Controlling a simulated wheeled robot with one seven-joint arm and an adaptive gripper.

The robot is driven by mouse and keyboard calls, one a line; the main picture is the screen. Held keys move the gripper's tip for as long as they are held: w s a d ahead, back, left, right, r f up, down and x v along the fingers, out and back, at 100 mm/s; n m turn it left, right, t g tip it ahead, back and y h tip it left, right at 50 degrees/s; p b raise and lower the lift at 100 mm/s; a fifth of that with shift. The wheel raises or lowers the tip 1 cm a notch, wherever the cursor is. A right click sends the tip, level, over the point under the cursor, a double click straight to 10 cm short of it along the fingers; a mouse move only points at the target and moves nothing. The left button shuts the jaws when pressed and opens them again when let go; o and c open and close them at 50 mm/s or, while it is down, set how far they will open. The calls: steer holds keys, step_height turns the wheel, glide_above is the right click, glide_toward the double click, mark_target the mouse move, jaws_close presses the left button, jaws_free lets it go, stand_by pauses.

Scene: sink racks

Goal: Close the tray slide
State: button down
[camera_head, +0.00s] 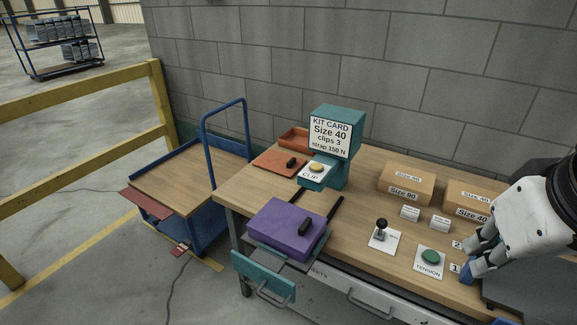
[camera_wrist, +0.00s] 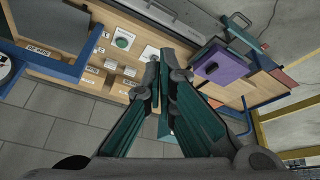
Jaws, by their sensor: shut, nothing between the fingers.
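The tray slide (camera_head: 263,277) has a teal front panel with a grey handle and stands out past the front edge of the workbench. A purple box-like piece (camera_head: 285,229) with a black knob sits above it, between two dark rails running back over the bench top. The purple piece also shows in the wrist view (camera_wrist: 222,66), right of my fingers. My gripper (camera_head: 468,271) is at the right side of the bench, well apart from the slide. In the wrist view my gripper's fingers (camera_wrist: 161,62) are together and hold nothing.
The workbench (camera_head: 353,204) carries a teal kit-card stand (camera_head: 337,152), an orange tray (camera_head: 295,139), cardboard boxes (camera_head: 406,184), a black lever (camera_head: 381,229) and a green button (camera_head: 430,257). A blue cart (camera_head: 205,170) stands left of the bench. A block wall is behind.

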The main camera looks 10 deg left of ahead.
steer(key=w+a+f+n+h+b, duration=0.5)
steer(key=w+a+f+n+b, duration=0.8)
steer(key=w+a+f+n, duration=0.5)
steer(key=s+a+f+n+t+y+b, duration=0.1)
steer(key=s+a+f+n+b, duration=0.25)
steer(key=a+f, duration=0.35)
steer(key=s+a+f+n+t+b, duration=0.25)
steer(key=a+f+n, duration=0.3)
steer(key=a, duration=0.45)
steer(key=s+a+f+n+t+y+b, duration=0.1)
steer(key=s+a+f+n+b, duration=0.25)
steer(key=a+f, duration=0.35)
steer(key=b, duration=0.2)
glide_toward(252, 276)
step_height(252, 276, down, 3)
steer(key=a, duration=0.1)
steer(key=shift+g, duration=0.25)
steer(key=shift+w+d+r+b, duration=0.1)
steer(key=shift+w+d+b, duration=0.3)
steer(key=shift+w, duration=0.5)
steer(key=shift+w+d+b, duration=0.2)
steer(key=shift+w+d, duration=0.35)
steer(key=shift+w, duration=0.4)
